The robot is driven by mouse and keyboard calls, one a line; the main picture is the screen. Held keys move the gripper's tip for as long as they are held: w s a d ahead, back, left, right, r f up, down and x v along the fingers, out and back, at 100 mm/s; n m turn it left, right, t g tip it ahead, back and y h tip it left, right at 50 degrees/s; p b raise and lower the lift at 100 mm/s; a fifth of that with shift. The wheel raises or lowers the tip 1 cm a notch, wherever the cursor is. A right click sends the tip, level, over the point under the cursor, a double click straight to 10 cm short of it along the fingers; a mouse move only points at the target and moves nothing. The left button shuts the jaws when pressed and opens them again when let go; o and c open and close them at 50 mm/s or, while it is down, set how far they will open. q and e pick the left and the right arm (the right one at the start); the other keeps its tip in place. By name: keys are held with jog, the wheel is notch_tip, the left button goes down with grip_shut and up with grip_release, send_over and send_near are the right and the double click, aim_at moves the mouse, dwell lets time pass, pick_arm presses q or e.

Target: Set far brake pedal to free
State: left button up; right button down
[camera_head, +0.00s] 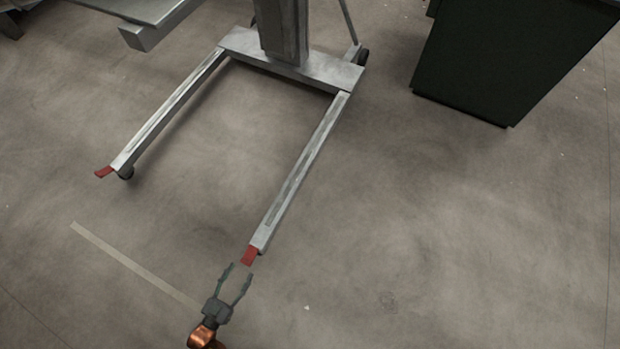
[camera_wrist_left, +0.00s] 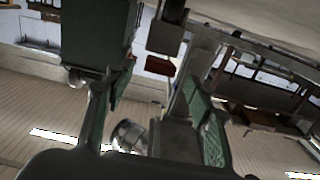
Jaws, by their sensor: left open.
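A grey steel lift has two floor legs with a red brake pedal at each tip. One red pedal (camera_head: 104,172) sits at the tip of the left leg, farther from me. The other red pedal (camera_head: 250,255) is at the tip of the right leg, nearer to me. My left gripper (camera_head: 240,270) is open and empty just in front of the nearer pedal, fingers pointing at it. In the left wrist view a red pedal (camera_wrist_left: 166,67) shows between and beyond the open fingers. I cannot tell the pedals' exact tilt. My right gripper is not in view.
The lift's right leg (camera_head: 305,170) and left leg (camera_head: 170,108) run back to a crossbar and mast (camera_head: 284,30). A dark cabinet (camera_head: 500,60) stands at the back right. A metal table edge (camera_head: 150,30) is at the upper left. The floor between the legs is clear.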

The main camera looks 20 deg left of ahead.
aim_at(246, 261)
pick_arm(q)
jog(key=shift+w+d+b, duration=0.2)
jog(key=shift+w+b, duration=0.15)
jog(key=shift+w, duration=2.4)
jog(key=shift+c, duration=0.3)
grip_shut()
